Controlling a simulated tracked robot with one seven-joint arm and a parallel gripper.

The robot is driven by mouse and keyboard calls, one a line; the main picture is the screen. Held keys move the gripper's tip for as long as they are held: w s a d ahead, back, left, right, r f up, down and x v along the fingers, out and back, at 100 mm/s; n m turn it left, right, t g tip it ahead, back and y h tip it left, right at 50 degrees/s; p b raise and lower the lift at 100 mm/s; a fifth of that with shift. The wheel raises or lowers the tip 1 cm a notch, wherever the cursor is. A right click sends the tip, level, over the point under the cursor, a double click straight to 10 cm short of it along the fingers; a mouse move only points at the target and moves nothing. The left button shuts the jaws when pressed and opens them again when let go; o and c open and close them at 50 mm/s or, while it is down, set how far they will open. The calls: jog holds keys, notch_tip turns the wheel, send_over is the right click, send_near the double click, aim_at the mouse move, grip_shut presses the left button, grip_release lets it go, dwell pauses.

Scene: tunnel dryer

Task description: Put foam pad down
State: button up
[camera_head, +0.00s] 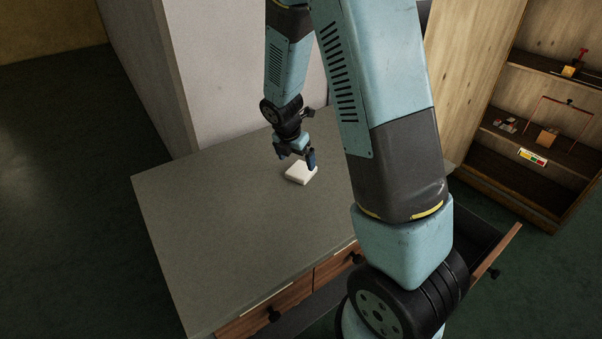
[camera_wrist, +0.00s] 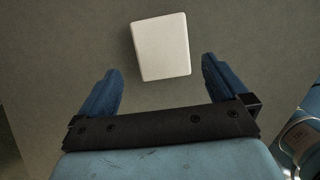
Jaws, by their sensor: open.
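The white foam pad (camera_head: 300,174) lies flat on the grey top of the cabinet (camera_head: 220,210), towards its back. In the wrist view the pad (camera_wrist: 161,47) is a pale, slightly tilted block beyond the fingertips. My gripper (camera_head: 297,158) is just above and beside the pad in the head view. In the wrist view its two blue fingers (camera_wrist: 160,66) are spread wide, with nothing held between them. The pad appears apart from both fingers in that view.
The cabinet's wooden drawers (camera_head: 270,312) face the front, and one at the right (camera_head: 497,252) is pulled out. A pale wall (camera_head: 230,70) rises behind the top. A wooden shelf unit (camera_head: 500,175) with small items stands at the right. The left of the top is clear.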

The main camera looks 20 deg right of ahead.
aim_at(301, 169)
jog(key=shift+d+x, duration=0.15)
jog(key=shift+x, duration=1.25)
jog(key=shift+d+x, duration=0.15)
jog(key=shift+x, duration=1.2)
jog(key=shift+w+r, duration=0.1)
jog(key=c, duration=1)
jog(key=shift+r, duration=0.1)
jog(key=shift+c, duration=0.2)
